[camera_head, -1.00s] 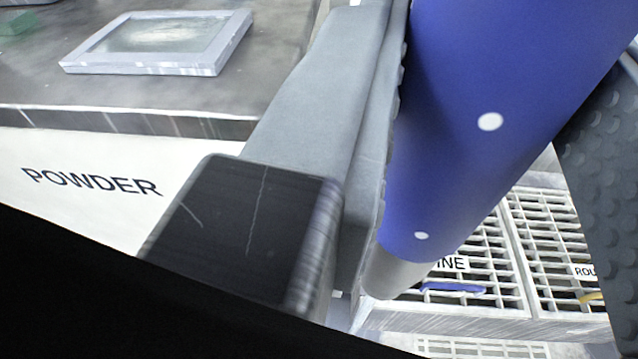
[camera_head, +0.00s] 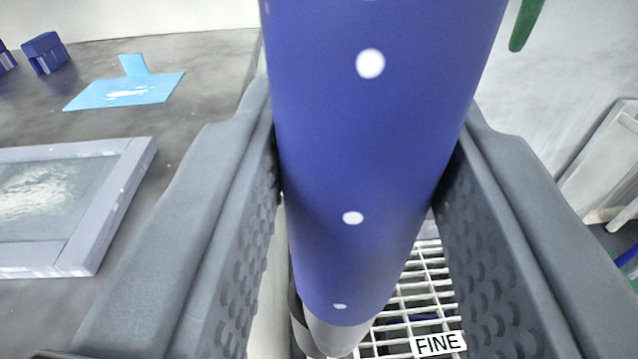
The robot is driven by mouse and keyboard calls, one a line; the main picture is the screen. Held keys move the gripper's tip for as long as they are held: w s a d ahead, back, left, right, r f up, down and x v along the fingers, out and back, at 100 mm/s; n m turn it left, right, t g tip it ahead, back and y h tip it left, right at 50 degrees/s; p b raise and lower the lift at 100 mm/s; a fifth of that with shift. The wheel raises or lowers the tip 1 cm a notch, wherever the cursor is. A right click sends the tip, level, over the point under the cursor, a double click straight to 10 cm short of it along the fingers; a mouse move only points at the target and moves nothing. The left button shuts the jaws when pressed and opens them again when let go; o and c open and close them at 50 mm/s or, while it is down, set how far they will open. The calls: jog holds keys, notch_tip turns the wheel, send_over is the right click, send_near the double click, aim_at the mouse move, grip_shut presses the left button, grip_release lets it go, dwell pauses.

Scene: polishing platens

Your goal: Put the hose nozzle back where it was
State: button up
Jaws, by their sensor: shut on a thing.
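The thing I take for the hose nozzle (camera_head: 345,180) is a thick blue cylinder with white dots and a light grey lower end (camera_head: 335,338). It stands large in the middle of the view, slightly tilted, and its top runs out of the frame. My gripper (camera_head: 365,150) is shut on it, with one grey ribbed finger on each side. The lower end shows above or in front of a white grate (camera_head: 430,285) labelled FINE. A thin grey curved band (camera_head: 297,318) is beside the lower end; I cannot tell whether they touch.
A grey bench top (camera_head: 215,70) at left bears a framed panel (camera_head: 100,215), a light blue sheet (camera_head: 125,92) and a dark blue block (camera_head: 45,52). A green thing (camera_head: 526,22) hangs at top right. A pale panel (camera_head: 605,165) stands at far right.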

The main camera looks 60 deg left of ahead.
jog(key=s+x, duration=0.1)
jog(key=x, duration=0.3)
notch_tip(320, 180, down, 11)
jog(key=shift+w+a+f, duration=0.25)
jog(key=shift+w+a, duration=0.1)
jog(key=shift+a, duration=0.05)
jog(key=shift+f, duration=0.15)
jog(key=o, duration=1.1)
jog(key=v, duration=1.2)
